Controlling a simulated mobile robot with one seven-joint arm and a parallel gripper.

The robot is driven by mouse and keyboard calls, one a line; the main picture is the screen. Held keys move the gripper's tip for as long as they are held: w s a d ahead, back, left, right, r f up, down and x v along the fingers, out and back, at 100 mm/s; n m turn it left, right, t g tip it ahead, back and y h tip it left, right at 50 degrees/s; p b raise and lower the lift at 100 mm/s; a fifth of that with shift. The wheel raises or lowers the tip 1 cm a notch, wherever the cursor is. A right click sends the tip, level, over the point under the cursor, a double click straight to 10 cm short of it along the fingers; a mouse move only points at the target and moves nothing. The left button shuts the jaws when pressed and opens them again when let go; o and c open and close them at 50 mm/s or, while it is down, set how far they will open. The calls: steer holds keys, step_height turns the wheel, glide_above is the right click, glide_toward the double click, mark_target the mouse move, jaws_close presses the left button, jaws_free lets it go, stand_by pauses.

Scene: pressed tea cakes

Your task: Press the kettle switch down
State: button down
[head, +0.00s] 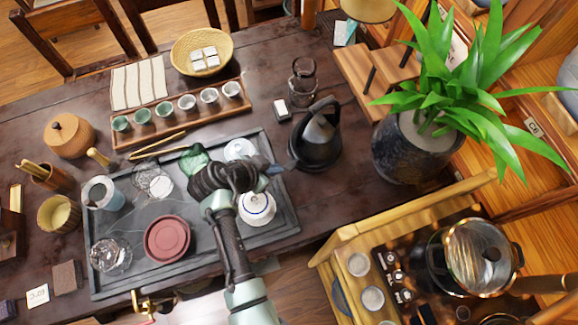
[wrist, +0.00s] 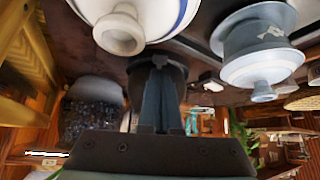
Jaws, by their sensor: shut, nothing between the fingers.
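The black kettle (head: 318,150) stands upright on the table, just right of the tray, its handle arching over the top. I cannot make out its switch. My gripper (head: 278,169) is shut and empty, to the left of the kettle's lower part and pointing towards it. A small gap seems to separate them. In the wrist view, which looks upside down, my shut fingers (wrist: 160,65) reach towards a dark round shape behind them, which appears to be the kettle. The fingers hide much of it, and I cannot tell whether they touch it.
A white lidded bowl (head: 257,210) and another white lidded vessel (head: 240,149) flank my gripper on the dark tea tray (head: 205,236). A potted plant (head: 405,150) stands right. Some table right of the kettle is clear.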

mark_target(277, 179)
steer(key=shift+b+x, duration=1.5)
steer(key=shift+x, duration=0.85)
step_height(277, 179, down, 2)
steer(key=shift+f+b, duration=0.1)
steer(key=shift+b, duration=0.85)
steer(key=shift+r+p, duration=0.3)
steer(key=shift+r, duration=0.05)
steer(key=shift+s+a+r, duration=0.1)
steer(key=shift+s+a, duration=0.05)
steer(key=shift+s, duration=0.05)
steer(key=shift+s+a+r+p, duration=0.45)
steer(key=shift+s+a+p, duration=0.2)
steer(key=shift+a+p, duration=0.15)
steer(key=shift+s+a, duration=0.2)
steer(key=shift+s, duration=0.1)
